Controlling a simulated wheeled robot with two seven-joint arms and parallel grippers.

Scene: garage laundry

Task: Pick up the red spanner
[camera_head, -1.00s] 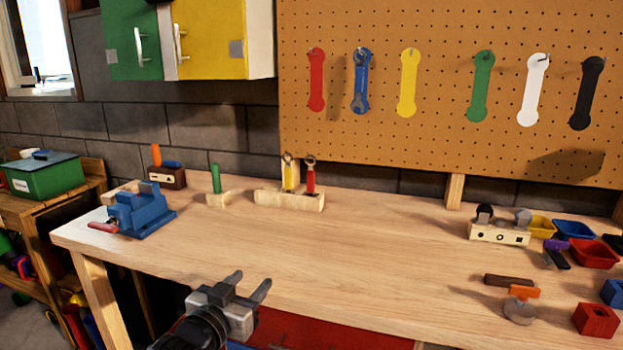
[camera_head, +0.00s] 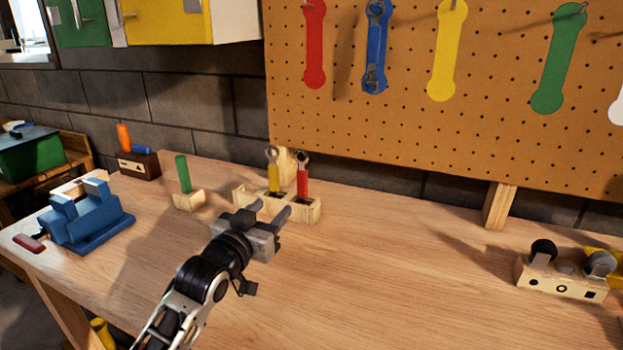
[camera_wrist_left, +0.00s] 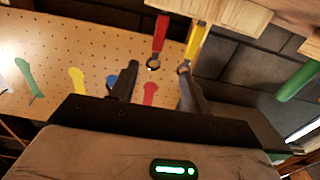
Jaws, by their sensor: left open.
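The red spanner (camera_head: 303,182) stands upright in the right part of a wooden holder block (camera_head: 312,212) on the workbench. It has a red handle and a metal ring end on top. In the left wrist view the red spanner (camera_wrist_left: 159,36) appears upside down, ahead of the space between the fingers. A yellow spanner (camera_head: 273,175) stands just left of it in the same block. My left gripper (camera_head: 268,212) is open and empty, in front of the block. Its fingers also show in the left wrist view (camera_wrist_left: 158,74). My right gripper is not in view.
A pegboard (camera_head: 410,140) with coloured spanner shapes and a hanging blue spanner (camera_head: 376,50) rises behind. A green-handled piece (camera_head: 183,175) in a small block and a blue vise (camera_head: 85,220) stand left. The bench is clear to the right up to a wooden block (camera_head: 560,280).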

